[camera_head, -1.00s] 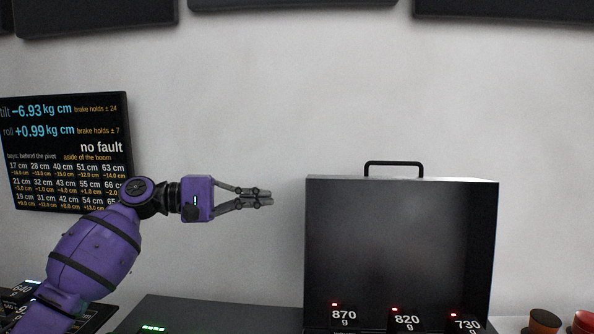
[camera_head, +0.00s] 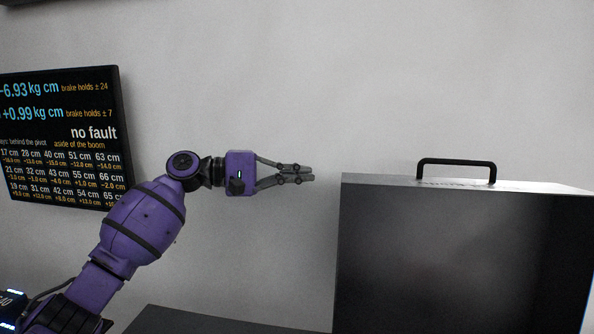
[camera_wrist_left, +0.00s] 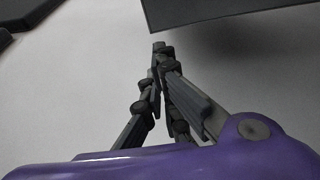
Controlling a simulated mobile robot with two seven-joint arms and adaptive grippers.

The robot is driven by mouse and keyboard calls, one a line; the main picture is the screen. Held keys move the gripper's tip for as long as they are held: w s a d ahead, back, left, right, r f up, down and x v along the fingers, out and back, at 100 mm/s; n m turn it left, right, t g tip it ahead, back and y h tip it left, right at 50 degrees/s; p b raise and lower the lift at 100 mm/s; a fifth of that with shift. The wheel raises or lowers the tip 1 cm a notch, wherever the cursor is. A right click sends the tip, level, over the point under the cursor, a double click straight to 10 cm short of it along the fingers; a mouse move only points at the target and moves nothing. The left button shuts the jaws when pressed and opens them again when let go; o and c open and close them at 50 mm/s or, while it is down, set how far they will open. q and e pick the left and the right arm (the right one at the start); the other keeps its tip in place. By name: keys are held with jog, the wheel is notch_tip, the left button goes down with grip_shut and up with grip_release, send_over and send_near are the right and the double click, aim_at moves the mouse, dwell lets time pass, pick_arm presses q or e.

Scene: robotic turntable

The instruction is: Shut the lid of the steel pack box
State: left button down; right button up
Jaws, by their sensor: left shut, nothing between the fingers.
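The raised lid (camera_head: 460,260) of the steel pack box stands upright at the right of the head view, dark grey inside, with a black handle (camera_head: 456,162) on its top edge. The box's lower part is out of the frame. My left gripper (camera_head: 312,173) is shut and empty, pointing right, a little left of the lid's upper left corner and apart from it. In the left wrist view the shut fingers (camera_wrist_left: 160,48) point at the pale wall, and a dark panel edge (camera_wrist_left: 215,12) shows beyond them at the top. My right gripper is not in view.
A display screen (camera_head: 62,138) hangs on the wall at the left, behind my left arm. A dark flat surface (camera_head: 200,322) lies low in front of the wall, left of the lid. The wall space above the gripper and lid is clear.

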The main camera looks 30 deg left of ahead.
pick_arm(q)
jog(key=x, duration=0.6)
jog(key=shift+w+d+p, duration=0.25)
jog(key=shift+w+p, duration=0.1)
jog(key=shift+p, duration=0.05)
